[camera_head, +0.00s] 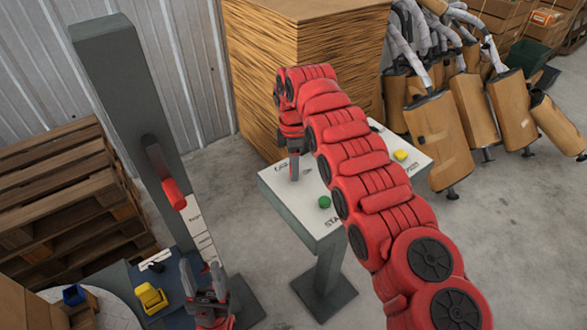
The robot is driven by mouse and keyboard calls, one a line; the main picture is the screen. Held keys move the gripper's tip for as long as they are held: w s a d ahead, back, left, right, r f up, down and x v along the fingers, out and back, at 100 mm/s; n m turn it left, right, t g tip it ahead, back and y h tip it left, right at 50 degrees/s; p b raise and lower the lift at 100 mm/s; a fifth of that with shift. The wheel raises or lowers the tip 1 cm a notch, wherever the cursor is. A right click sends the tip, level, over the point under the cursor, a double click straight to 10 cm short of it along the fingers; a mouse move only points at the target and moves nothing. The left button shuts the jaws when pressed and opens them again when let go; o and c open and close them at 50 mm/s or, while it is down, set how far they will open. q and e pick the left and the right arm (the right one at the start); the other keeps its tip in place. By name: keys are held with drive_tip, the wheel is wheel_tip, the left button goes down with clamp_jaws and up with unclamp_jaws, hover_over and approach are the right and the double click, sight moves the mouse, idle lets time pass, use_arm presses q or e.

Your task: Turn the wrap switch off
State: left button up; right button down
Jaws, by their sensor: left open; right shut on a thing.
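The control panel (345,205) is a white slanted top on a grey pedestal, with a green button (324,202), a yellow button (400,155) and black lettering. My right arm arches over it from the right. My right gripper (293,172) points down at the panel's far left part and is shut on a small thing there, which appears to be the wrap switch. The fingers hide most of it; a small dark piece (307,171) shows just beside them. Its setting cannot be read. My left gripper (207,287) is open and empty at the bottom, apart from the panel.
A grey post (125,90) with a red-handled lever (174,193) stands left of the panel. Wooden pallets (60,185) are stacked at left. Floor between is clear.

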drive_tip(key=n, duration=0.5)
drive_tip(key=shift+n, duration=0.4)
idle(0.3)
drive_tip(key=shift+c, duration=1.4)
unclamp_jaws()
drive_tip(key=shift+r, duration=0.15)
drive_tip(key=shift+r, duration=0.35)
wheel_tip(320, 180, up, 6)
drive_tip(key=shift+a+f+p, duration=0.15)
drive_tip(key=shift+p, duration=0.9)
wheel_tip(320, 180, up, 11)
drive_tip(key=p, duration=1.1)
drive_tip(key=shift+d, duration=0.2)
